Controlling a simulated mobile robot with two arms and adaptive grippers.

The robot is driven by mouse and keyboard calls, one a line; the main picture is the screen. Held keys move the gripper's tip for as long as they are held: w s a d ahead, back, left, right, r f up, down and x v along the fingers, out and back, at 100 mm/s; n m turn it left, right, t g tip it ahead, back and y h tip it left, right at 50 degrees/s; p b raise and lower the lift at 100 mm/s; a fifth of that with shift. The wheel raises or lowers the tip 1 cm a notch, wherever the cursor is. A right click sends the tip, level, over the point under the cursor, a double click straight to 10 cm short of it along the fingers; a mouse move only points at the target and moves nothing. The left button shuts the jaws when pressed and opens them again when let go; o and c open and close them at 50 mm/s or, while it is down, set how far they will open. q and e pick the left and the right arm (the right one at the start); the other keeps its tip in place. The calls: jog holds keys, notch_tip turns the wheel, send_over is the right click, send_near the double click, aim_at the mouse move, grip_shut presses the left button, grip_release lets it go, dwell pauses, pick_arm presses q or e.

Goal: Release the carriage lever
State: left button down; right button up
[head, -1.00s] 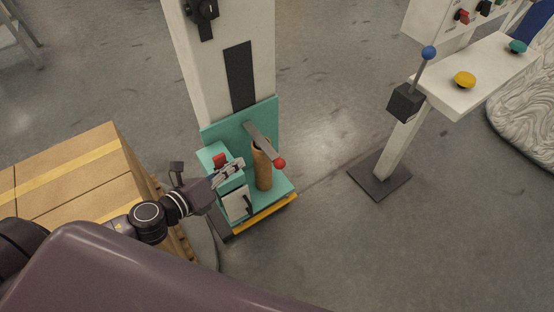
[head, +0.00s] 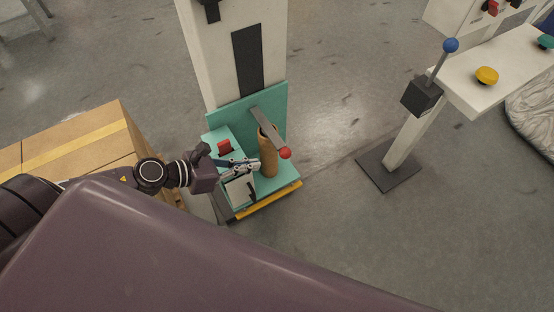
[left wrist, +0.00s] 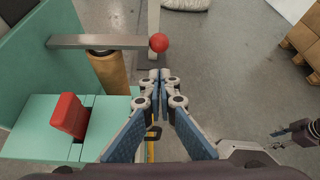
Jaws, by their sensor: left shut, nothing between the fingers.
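The carriage lever is a grey bar (head: 267,128) with a red ball knob (head: 285,153), fixed to the teal carriage (head: 282,99) on the white column. It reaches out over a brown upright roll (head: 269,160). In the left wrist view the bar (left wrist: 95,42) lies across the top of the roll (left wrist: 110,72), and the red knob (left wrist: 159,42) is just beyond my fingertips. My left gripper (head: 257,165) is shut and empty, apart from the knob. In the left wrist view its fingertips (left wrist: 160,76) are together.
A red switch (head: 225,147) sits on the teal carriage beside my left gripper. Cardboard boxes (head: 75,144) stand at the left. A post with a blue-knobbed lever (head: 450,46) and a panel with a yellow button (head: 487,75) stand at the right. The floor between is clear.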

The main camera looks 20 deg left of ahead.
pick_arm(q)
jog(key=p+x, duration=0.2)
jog(key=x, duration=0.7)
jog(key=shift+p, duration=0.4)
pick_arm(e)
jog(key=r, duration=0.3)
jog(key=shift+w+a+r, duration=0.1)
jog(key=shift+w+a, duration=0.05)
jog(key=shift+w, duration=0.1)
pick_arm(q)
jog(key=shift+d+r, duration=0.1)
jog(key=shift+r, duration=0.15)
jog(key=w+a+r+n+g+h+b, duration=0.1)
jog(key=w+a+r+n+h, duration=0.1)
jog(key=r, duration=0.7)
jog(key=w+a+r+n+g+h+b, duration=0.1)
jog(key=w+a+r+n+h, duration=0.2)
jog(key=r, duration=0.6)
jog(key=shift+w+a+n, duration=0.35)
jog(key=shift+a+n, duration=0.15)
jog(key=shift+a, duration=0.6)
pick_arm(e)
jog(key=shift+f, duration=1.25)
pick_arm(q)
jog(key=shift+r, duration=0.15)
